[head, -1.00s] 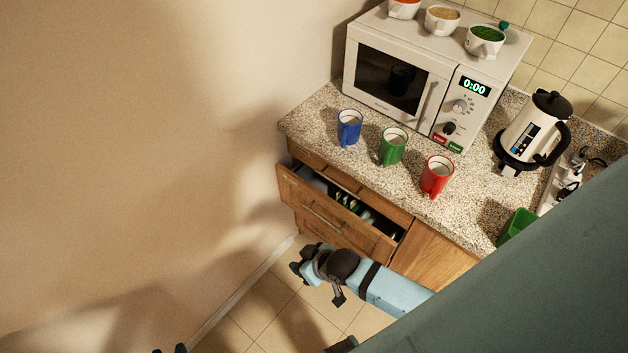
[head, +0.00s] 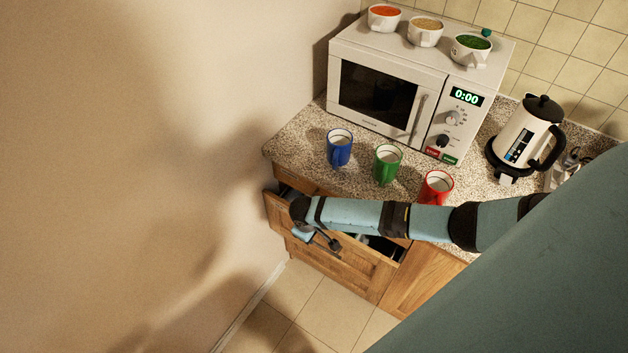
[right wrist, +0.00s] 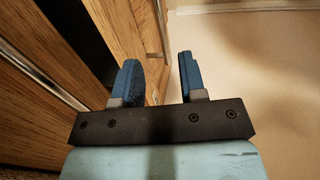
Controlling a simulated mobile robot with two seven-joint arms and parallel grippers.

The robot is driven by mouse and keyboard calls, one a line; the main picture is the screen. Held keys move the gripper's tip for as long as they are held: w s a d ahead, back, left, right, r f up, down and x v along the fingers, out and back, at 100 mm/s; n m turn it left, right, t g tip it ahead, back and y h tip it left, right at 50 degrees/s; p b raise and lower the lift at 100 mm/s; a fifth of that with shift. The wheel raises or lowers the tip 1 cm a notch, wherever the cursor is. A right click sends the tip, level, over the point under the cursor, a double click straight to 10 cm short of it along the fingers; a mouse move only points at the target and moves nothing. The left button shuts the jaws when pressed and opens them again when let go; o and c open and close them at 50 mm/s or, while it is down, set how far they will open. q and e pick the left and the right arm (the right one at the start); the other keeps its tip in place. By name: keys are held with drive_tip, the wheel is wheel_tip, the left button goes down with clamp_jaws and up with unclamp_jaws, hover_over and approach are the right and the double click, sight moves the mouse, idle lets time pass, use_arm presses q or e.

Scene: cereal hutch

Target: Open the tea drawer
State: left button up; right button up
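The wooden drawer (head: 276,213) under the counter's left end stands pulled out, with its front apart from the cabinet. A strip of its dark inside shows near its right end; my right arm hides most of the opening and contents. My right gripper (head: 318,240) is at the drawer's front left, in front of the wooden face. In the right wrist view its two blue fingers (right wrist: 160,82) are apart with nothing between them. Wooden panels with metal handles and a dark gap show left of the fingers there. My left gripper is not in view.
Blue (head: 339,148), green (head: 387,165) and red (head: 437,186) mugs stand on the speckled counter above my arm. A microwave (head: 400,95) with bowls on top and a kettle (head: 527,135) stand behind. The wall (head: 130,150) is close on the left; floor below is clear.

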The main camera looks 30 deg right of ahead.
drive_tip(key=f, duration=0.3)
drive_tip(key=d+f, duration=0.1)
drive_tip(key=f, duration=0.1)
drive_tip(key=f+b, duration=0.1)
drive_tip(key=f, duration=0.2)
drive_tip(key=shift+w+d+f, duration=0.25)
drive_tip(key=shift+w+f, duration=0.1)
clamp_jaws()
